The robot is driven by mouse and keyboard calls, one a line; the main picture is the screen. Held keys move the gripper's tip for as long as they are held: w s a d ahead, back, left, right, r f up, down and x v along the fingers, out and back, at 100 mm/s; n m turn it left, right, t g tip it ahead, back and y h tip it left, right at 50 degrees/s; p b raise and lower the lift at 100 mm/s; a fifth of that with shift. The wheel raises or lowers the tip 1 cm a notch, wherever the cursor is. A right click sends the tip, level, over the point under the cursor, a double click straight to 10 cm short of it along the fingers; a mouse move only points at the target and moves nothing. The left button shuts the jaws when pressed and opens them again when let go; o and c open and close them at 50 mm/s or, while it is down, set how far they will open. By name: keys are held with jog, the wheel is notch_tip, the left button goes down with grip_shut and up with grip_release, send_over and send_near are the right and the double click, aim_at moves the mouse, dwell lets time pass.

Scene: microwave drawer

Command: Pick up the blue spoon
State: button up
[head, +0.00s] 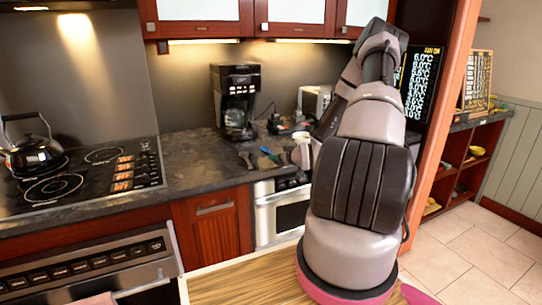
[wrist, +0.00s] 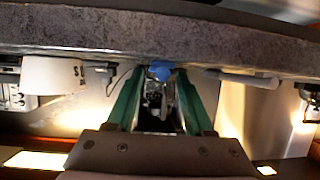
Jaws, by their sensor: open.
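A blue spoon (head: 269,154) lies on the dark countertop to the right of the coffee maker in the head view. In the wrist view a small blue part, apparently the spoon (wrist: 160,70), shows beyond and between my gripper's fingertips. My gripper (wrist: 159,84) is open, with its two green fingers apart and nothing visibly held. I cannot tell how far the blue part is from the fingertips. In the head view my arm covers part of the counter, and I cannot make out the fingers there.
The countertop (head: 190,177) also holds a black coffee maker (head: 237,100), a dark utensil (head: 246,160) left of the spoon and a white appliance (head: 314,101). A kettle (head: 33,150) stands on the stove at left. A microwave drawer (head: 282,212) sits below the counter.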

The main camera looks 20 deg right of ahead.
jog(key=shift+w+f, duration=0.1)
jog(key=shift+w, duration=0.15)
grip_shut()
